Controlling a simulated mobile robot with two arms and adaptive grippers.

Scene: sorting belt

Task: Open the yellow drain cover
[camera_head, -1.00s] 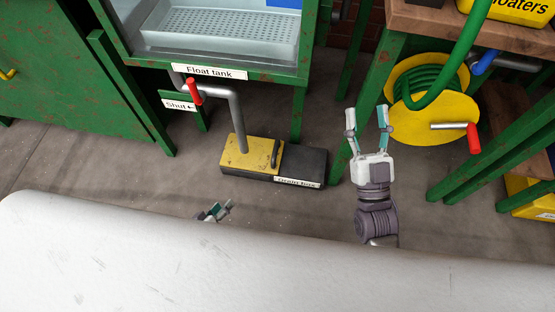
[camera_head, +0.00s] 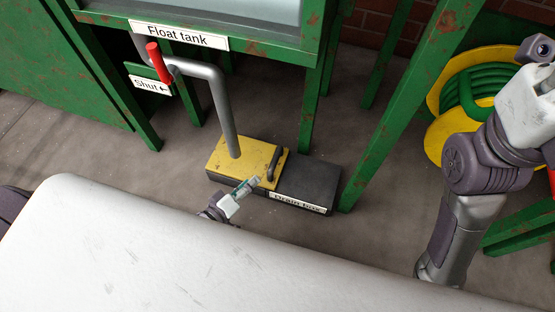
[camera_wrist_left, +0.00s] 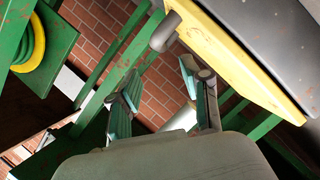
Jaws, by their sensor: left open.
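The yellow drain cover (camera_head: 215,157) lies flat on the left part of the black drain box (camera_head: 311,178) in the head view. A dark bar handle (camera_head: 276,163) stands near its right edge. My left gripper (camera_head: 250,185) is open at the cover's front edge, close to the handle; contact cannot be told. In the left wrist view, the yellow cover (camera_wrist_left: 250,70) fills the upper right, and my open fingers (camera_wrist_left: 162,95) are below and left of it with nothing between them. My right gripper (camera_head: 532,105) is at the right edge, its fingers out of frame.
A grey pipe (camera_head: 224,115) with a red-handled valve (camera_head: 159,63) comes down to the cover from the float tank. A green frame leg (camera_head: 400,105) stands right of the box. A yellow reel (camera_head: 448,140) with green hose is farther right. A pale surface (camera_head: 180,260) fills the foreground.

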